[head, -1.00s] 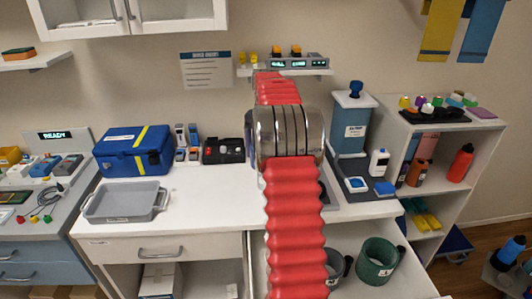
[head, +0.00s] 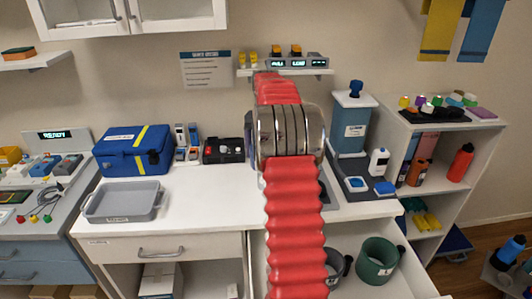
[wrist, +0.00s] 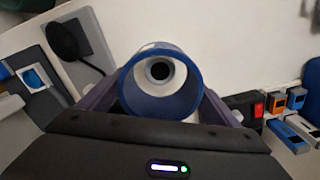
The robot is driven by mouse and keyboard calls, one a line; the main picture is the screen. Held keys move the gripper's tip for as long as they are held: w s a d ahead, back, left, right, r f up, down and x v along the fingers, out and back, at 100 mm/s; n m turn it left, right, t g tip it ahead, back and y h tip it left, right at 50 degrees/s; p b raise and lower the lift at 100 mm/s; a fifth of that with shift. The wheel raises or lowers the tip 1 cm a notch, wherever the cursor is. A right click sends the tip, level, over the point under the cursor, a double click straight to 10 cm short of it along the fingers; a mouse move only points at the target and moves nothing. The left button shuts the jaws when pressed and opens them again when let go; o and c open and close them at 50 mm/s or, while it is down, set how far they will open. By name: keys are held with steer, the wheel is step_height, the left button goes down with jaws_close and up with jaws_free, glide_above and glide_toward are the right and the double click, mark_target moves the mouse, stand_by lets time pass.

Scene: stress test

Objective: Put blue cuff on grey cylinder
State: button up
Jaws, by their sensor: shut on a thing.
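In the wrist view my gripper (wrist: 160,100) has its two dark purple fingers on either side of the blue cuff (wrist: 126,92), shut on it. The cuff is a round, open ring seen nearly end-on. Through its opening a pale grey round part with a dark central hole (wrist: 160,71) shows; this may be the grey cylinder, but I cannot tell whether the cuff is around it or above it. In the head view my red arm hides the gripper, the cuff and most of the work spot.
A black bulb (wrist: 64,42) lies on a grey plate left of the cuff. A black box with a red switch (wrist: 256,104) and small orange devices stand to the right. On the white counter are a blue case (head: 133,151), a grey tray (head: 122,202) and a blue dispenser (head: 354,118).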

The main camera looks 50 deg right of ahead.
steer(key=shift+f, duration=4.95)
stand_by(0.8)
stand_by(0.3)
steer(key=o, duration=1)
step_height(320, 180, up, 14)
steer(key=shift+f, duration=0.15)
